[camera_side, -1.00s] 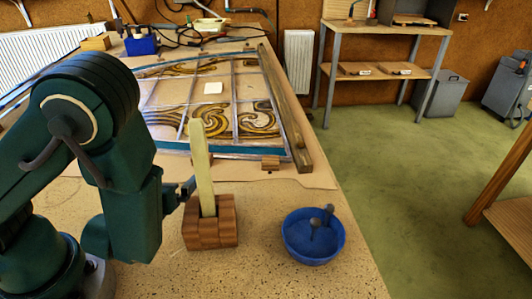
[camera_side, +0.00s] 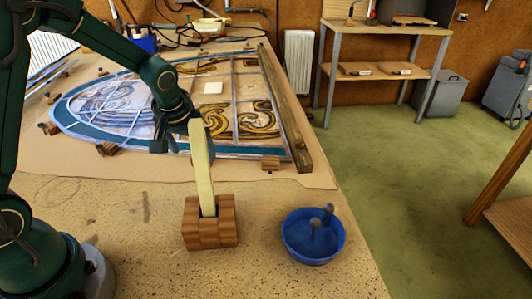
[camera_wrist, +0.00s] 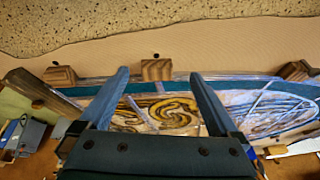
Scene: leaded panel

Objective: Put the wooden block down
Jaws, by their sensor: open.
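A small brown wooden block (camera_wrist: 157,69) rests at the edge of the leaded panel (camera_wrist: 250,88). In the wrist view it shows between my fingertips, with a gap on both sides. My gripper (camera_side: 160,146) is open and empty, low over the near edge of the panel. Its two blue fingers also show in the wrist view (camera_wrist: 160,73). In the side view my gripper seems to hide this block. Similar wooden blocks sit along the panel edge, one to the left (camera_side: 107,149) and one to the right (camera_side: 270,162).
A brown block holder (camera_side: 210,222) with an upright pale stick stands in front of my gripper. A blue bowl (camera_side: 313,236) with dark-headed pieces is to its right. A long wooden bar (camera_side: 285,105) borders the panel's right side.

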